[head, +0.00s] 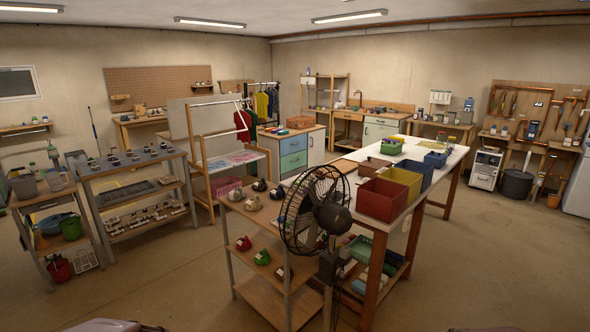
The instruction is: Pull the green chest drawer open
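A wooden-topped chest stands far off near the middle of the room. A second cabinet with a pale green front (379,132) stands further back against the wall, beside the sink counter. Neither of my grippers is in view, so whether they are open or shut does not show.
A black fan (318,212) and a wooden shelf (262,287) with small items stand close in front. A long table (430,157) with red, yellow and blue bins stands behind the fan. Shelving racks (130,187) line the left. Open floor lies at left centre and right.

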